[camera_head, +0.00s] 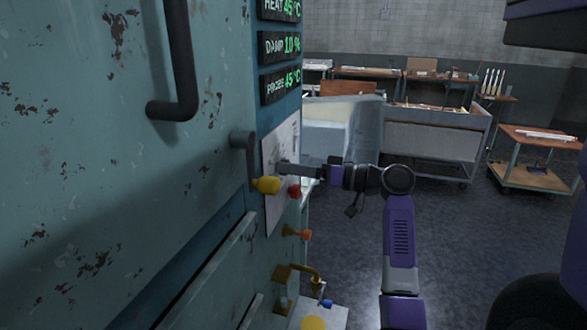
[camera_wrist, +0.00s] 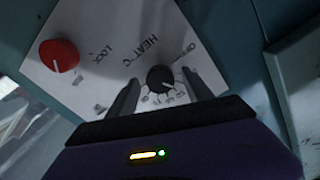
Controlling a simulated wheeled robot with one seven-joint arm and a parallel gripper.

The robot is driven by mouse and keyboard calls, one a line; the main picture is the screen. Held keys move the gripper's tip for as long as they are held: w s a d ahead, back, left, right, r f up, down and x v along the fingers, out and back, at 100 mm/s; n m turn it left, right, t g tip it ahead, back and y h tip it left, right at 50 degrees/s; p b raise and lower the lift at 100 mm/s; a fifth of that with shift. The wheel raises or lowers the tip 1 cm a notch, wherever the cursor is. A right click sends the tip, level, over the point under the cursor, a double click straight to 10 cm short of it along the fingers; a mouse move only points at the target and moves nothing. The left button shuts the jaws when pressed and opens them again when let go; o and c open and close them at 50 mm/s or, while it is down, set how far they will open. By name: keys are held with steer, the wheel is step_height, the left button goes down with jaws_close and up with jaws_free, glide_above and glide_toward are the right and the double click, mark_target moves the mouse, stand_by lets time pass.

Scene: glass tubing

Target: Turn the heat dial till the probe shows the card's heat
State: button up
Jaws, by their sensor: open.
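The black heat dial (camera_wrist: 160,78) sits on a white panel (camera_wrist: 120,60) lettered HEAT °C, its light pointer line toward the lower part of the picture. My gripper (camera_wrist: 158,90) is open, with one finger on each side of the dial; I cannot tell whether either touches it. In the head view my gripper (camera_head: 286,168) reaches the white panel (camera_head: 278,215) on the cabinet's side and hides the dial. The probe display (camera_head: 282,85) reads 45 °C. The heat display (camera_head: 281,8) above also reads 45 °C. I cannot make out a card with a heat written on it.
A red knob (camera_wrist: 58,56) marked LOCK sits beside the dial. A yellow-ended handle (camera_head: 266,185) juts out close to my gripper. The damp display (camera_head: 281,46) reads 10 %. An orange knob (camera_head: 304,235) and brass taps are lower.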

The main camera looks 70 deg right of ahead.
jaws_close()
steer(key=m+p, duration=0.1)
steer(key=m, duration=0.1)
steer(key=shift+m, duration=0.3)
jaws_free()
steer(key=shift+s, duration=0.1)
